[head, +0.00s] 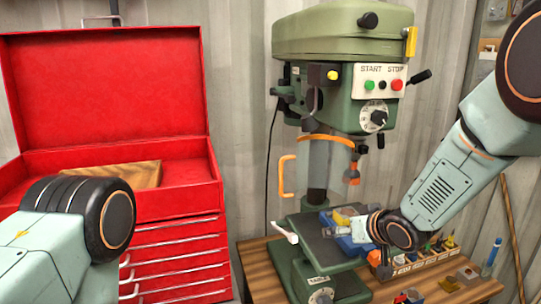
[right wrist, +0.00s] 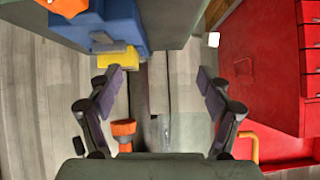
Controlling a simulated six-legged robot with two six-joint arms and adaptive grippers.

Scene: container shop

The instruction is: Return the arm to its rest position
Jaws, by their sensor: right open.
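My right arm (head: 440,190) comes in from the right in the head view and reaches down to the drill press. Its wrist is beside the blue vise on the press table, and its fingers are hard to make out there. In the right wrist view my right gripper (right wrist: 158,80) is open, with nothing between its fingers. The blue vise (right wrist: 122,22) and a yellow part (right wrist: 117,58) are just beyond the left finger there; I cannot tell if they touch. My left arm (head: 70,230) shows at the lower left in the head view, its gripper out of frame.
The green drill press (head: 345,40) stands on a wooden bench (head: 262,262), with a clear guard (head: 325,165) around its spindle. A red tool chest (head: 165,205) with its lid up is at left, a wooden board (head: 125,172) in it. A tool rack (head: 425,262) is under my right arm.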

